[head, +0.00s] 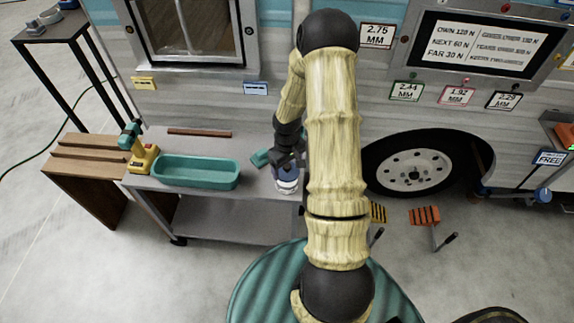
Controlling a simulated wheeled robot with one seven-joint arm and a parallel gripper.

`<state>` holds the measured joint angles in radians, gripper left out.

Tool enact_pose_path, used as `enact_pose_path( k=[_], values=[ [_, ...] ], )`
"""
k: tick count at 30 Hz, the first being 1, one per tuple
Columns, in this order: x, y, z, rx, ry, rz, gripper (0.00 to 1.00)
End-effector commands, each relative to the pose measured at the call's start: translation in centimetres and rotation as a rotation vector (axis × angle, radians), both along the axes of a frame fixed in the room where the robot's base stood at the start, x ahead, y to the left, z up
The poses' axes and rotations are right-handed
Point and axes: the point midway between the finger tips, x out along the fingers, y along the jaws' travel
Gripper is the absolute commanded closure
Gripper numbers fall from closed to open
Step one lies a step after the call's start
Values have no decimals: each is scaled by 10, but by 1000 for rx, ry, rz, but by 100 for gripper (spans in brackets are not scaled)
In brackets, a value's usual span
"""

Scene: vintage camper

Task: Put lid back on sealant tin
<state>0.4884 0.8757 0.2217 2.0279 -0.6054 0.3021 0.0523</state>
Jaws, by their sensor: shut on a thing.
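The sealant tin (287,186), a small round container with a blue and pale side, stands near the right end of the grey metal cart's top. My gripper (284,164) is directly above it, pointing down, and is shut on what looks like the tin's lid. The lid is mostly hidden by the dark fingers, so I cannot tell whether it touches the tin's rim or how level it sits.
A teal tray (196,172) lies on the grey cart (262,205), left of the tin. A small teal item (261,158) is just left of my gripper. A yellow and teal drill (139,150) and a brown bar (199,132) are farther left. The camper wall stands close behind.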

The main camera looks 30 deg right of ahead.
Motion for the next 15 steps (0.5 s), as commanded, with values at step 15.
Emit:
enact_pose_path(
  k=[15],
  values=[
    [0,0,-33,-1,-1,-1,47]
  ],
)
